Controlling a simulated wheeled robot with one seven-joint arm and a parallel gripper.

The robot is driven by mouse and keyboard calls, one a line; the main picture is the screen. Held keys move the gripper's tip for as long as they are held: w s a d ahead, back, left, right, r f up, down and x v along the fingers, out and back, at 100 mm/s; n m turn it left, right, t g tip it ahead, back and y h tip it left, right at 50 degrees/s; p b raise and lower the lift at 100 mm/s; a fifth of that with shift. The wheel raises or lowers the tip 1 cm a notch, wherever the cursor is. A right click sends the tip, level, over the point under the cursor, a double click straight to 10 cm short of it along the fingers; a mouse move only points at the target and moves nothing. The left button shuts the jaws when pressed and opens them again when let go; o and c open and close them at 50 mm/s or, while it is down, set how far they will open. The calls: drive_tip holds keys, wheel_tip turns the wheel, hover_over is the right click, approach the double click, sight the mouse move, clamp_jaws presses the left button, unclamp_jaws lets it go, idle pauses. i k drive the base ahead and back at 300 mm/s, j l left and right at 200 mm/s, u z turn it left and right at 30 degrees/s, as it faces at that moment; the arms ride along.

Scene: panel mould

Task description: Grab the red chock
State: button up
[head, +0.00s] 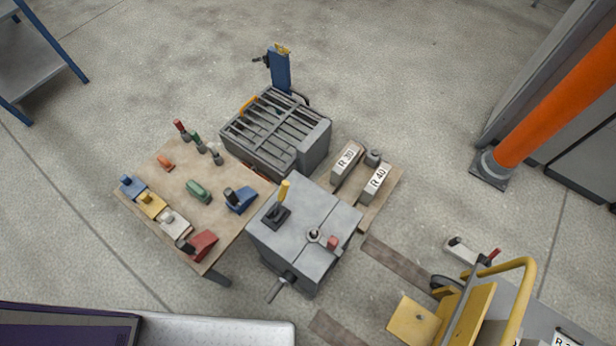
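A red wedge-like block (204,242), which looks like the red chock, lies at the near corner of the wooden table (190,262). It has a dark part on its left side. It is at the near end of a row with a white block (173,222), a yellow block (151,204) and a blue block (132,187). A green block (198,190) and a blue wedge-like block (242,200) with a dark part lie further in on the same table. My gripper is not in the head view.
A grey machine box (300,262) with a yellow-handled lever stands just right of the table. A slatted grey box (310,147) stands behind. Red-, green- and grey-topped pins (197,142) stand at the table's far edge. A yellow-railed cart (520,275) is at lower right.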

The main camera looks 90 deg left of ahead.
sight(196, 249)
drive_tip(key=k+u, duration=0.2)
drive_tip(key=k, duration=0.4)
drive_tip(key=k+j+u, duration=0.15)
drive_tip(key=k, duration=0.4)
drive_tip(key=u, duration=0.45)
drive_tip(key=l+u, duration=0.15)
drive_tip(key=u, duration=0.8)
drive_tip(key=k+u, duration=0.1)
drive_tip(key=u, duration=0.35)
drive_tip(key=k+l+u, duration=0.1)
drive_tip(key=k+l, duration=0.85)
drive_tip(key=k, duration=0.25)
drive_tip(key=i+l+u, duration=0.15)
drive_tip(key=i+l, duration=0.15)
drive_tip(key=i, duration=0.05)
